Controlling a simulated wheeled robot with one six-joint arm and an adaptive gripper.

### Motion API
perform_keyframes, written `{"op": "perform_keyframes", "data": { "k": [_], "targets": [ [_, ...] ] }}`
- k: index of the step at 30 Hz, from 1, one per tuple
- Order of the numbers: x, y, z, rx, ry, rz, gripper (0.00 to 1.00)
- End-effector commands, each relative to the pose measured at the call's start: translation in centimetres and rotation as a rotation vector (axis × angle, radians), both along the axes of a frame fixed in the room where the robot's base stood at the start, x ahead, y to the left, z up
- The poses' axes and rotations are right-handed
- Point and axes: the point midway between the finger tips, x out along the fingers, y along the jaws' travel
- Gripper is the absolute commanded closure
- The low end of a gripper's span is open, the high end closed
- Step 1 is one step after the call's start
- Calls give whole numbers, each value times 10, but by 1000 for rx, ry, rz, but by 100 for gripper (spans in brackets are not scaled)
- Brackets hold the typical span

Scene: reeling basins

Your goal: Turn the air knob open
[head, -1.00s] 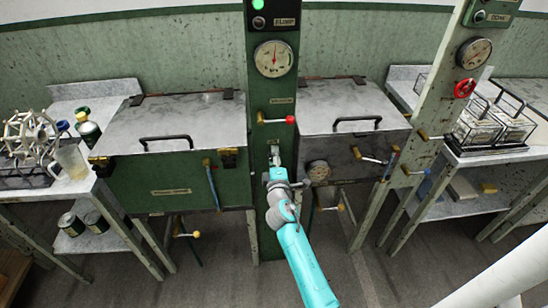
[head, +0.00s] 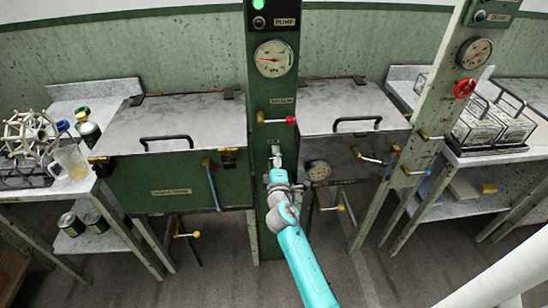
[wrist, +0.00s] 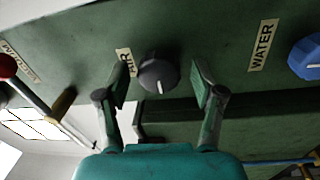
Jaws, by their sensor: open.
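The air knob (wrist: 158,72) is a dark round knob on the green panel, beside a pale label reading AIR (wrist: 124,62). A white mark on the knob points down in the wrist view. My gripper (wrist: 160,82) is open, with one finger on each side of the knob. A gap shows between the knob and each finger. In the head view my gripper (head: 275,160) is at the green column (head: 258,220), and it hides the knob.
A lever with a red end (head: 277,119) sits just above my gripper. A blue knob (wrist: 305,57) lies near the WATER label (wrist: 263,45). A round gauge (head: 273,58) is higher on the column. Two metal-lidded basins (head: 195,120) (head: 350,100) flank it.

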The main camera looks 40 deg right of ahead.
Motion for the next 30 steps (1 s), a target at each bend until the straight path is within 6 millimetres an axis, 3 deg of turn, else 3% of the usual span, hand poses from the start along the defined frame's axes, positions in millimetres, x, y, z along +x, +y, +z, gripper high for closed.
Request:
{"op": "perform_keyframes", "data": {
  "k": [15, 21, 30],
  "targets": [
    [-75, 51, -7, 1, 2, 1, 32],
    [-89, 60, -7, 0, 0, 1, 32],
    [-93, 62, -7, -1, 0, 0, 32]
  ]
}}
